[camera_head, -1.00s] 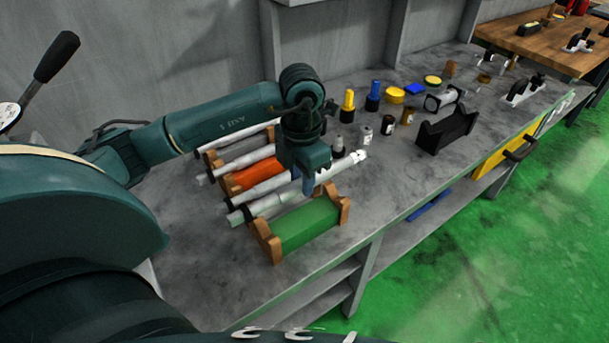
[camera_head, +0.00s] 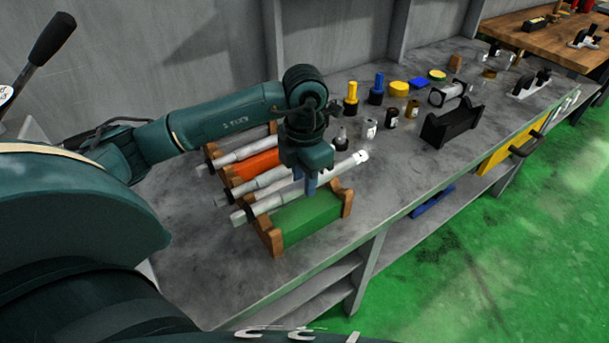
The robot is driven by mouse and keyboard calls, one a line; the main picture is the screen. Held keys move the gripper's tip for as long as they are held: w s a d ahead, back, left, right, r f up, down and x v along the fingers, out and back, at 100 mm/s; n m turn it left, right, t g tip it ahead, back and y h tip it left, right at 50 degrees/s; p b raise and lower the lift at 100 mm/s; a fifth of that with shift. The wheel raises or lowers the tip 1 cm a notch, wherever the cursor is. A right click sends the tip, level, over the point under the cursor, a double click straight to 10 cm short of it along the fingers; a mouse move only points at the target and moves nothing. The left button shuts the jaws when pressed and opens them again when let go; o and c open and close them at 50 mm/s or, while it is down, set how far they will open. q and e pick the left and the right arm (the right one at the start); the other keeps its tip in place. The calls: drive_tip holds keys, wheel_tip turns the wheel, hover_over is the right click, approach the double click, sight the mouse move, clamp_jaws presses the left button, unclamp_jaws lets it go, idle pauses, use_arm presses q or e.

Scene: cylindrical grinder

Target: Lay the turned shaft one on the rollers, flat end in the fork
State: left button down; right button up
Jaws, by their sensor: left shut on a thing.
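My left gripper (camera_head: 311,187) points down over the racks and is shut on a long, pale grey turned shaft (camera_head: 270,203). I cannot identify the rollers or the fork in this view. My right gripper is not in view.
Behind and right stand several small bottles and cans, including a yellow-topped one (camera_head: 351,94) and a blue-topped one (camera_head: 377,88). A black cradle (camera_head: 453,127) stands farther right. The grey bench (camera_head: 385,185) is clear in front of it. A wall runs behind.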

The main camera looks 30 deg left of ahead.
use_arm(q)
drive_tip(key=shift+f+b, duration=0.75)
drive_tip(key=shift+f, duration=0.25)
drive_tip(key=shift+f+b, duration=0.65)
drive_tip(key=shift+f, duration=0.05)
drive_tip(key=shift+f+b, duration=0.75)
drive_tip(key=shift+f, duration=0.1)
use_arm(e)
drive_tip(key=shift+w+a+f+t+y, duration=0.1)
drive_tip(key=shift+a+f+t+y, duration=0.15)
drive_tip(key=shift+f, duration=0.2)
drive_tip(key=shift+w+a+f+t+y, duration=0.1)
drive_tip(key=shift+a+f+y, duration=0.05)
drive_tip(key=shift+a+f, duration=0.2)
